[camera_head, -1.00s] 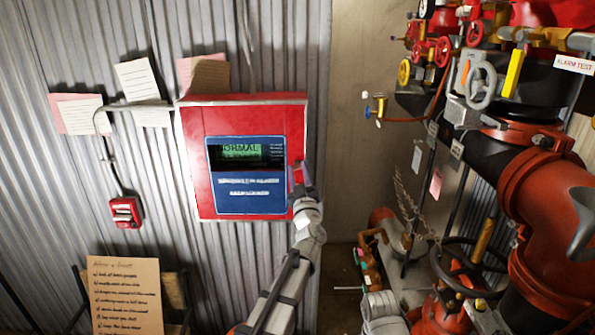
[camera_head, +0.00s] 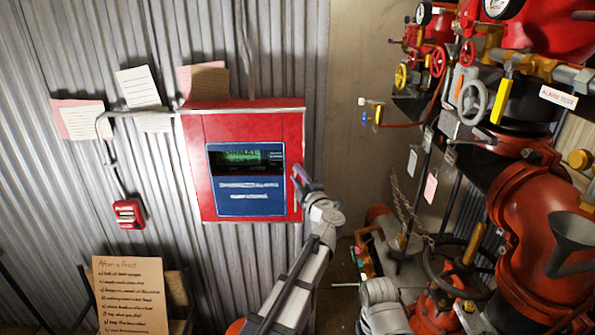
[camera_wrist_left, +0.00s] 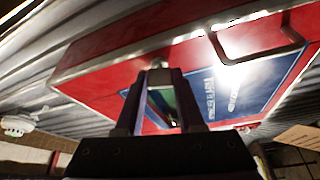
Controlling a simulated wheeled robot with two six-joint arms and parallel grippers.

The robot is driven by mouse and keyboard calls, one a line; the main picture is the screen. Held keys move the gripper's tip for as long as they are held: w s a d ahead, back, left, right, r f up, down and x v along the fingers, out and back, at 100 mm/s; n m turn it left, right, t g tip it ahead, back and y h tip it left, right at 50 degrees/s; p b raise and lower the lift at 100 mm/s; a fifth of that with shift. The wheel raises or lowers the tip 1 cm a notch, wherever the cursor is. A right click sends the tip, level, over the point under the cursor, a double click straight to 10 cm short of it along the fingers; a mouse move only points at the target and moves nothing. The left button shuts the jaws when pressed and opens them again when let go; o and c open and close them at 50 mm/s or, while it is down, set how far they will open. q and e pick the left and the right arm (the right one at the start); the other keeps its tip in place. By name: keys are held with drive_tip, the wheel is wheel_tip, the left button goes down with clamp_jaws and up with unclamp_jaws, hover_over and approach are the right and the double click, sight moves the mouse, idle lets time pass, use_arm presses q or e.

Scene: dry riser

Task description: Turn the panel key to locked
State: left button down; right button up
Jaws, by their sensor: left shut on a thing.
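The red alarm panel (camera_head: 254,126) hangs on the corrugated wall, with a dark blue face and a lit green display (camera_head: 243,156). My left gripper (camera_head: 297,174) is at the panel's right edge, beside the display face. In the left wrist view its fingers (camera_wrist_left: 160,76) close on a small silver piece (camera_wrist_left: 159,64) against the red panel, which looks like the panel key. The fingers hide most of it, and I cannot tell which way it is turned. The blue face (camera_wrist_left: 252,90) also shows there. My right gripper does not show.
Red pipes (camera_head: 530,215) with valves and handwheels crowd the right side. A small red call box (camera_head: 128,213) and paper notes (camera_head: 138,87) are on the wall at left. A handwritten sheet (camera_head: 130,295) stands below. The wall around the panel's lower left is clear.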

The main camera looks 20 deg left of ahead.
use_arm(q)
drive_tip(key=shift+r+n+g+p, duration=0.15)
drive_tip(key=shift+n+g+p, duration=0.45)
drive_tip(key=shift+n+p, duration=0.65)
drive_tip(key=shift+n, duration=0.35)
drive_tip(key=c, duration=0.5)
unclamp_jaws()
drive_tip(key=v, duration=0.8)
drive_tip(key=shift+a, duration=0.15)
